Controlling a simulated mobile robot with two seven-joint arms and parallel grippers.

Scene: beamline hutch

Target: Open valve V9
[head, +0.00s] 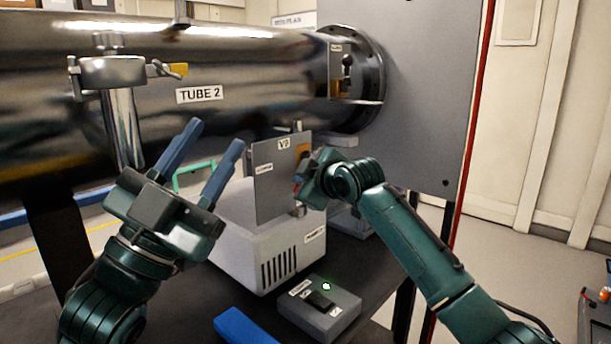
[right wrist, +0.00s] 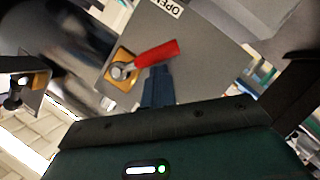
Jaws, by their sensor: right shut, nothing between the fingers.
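The grey valve plate (head: 272,185), with a label that seems to read V9, stands above a white box below the tube. In the right wrist view the plate (right wrist: 205,60) carries an OPEN label (right wrist: 164,6) at its edge. The valve's red handle (right wrist: 157,53) extends from a round pivot on a yellow base (right wrist: 121,72). My right gripper (head: 301,184) is at the plate's right side. Its shut blue fingers (right wrist: 158,88) are beside the handle; I cannot tell whether they touch it. My left gripper (head: 217,133) is open and empty, left of the plate.
The large metal tube labelled TUBE 2 (head: 260,75) runs above. The white box (head: 250,245) stands on the dark bench. A grey switch box with a green light (head: 320,310) sits in front. A grey wall panel (head: 430,90) rises behind at right.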

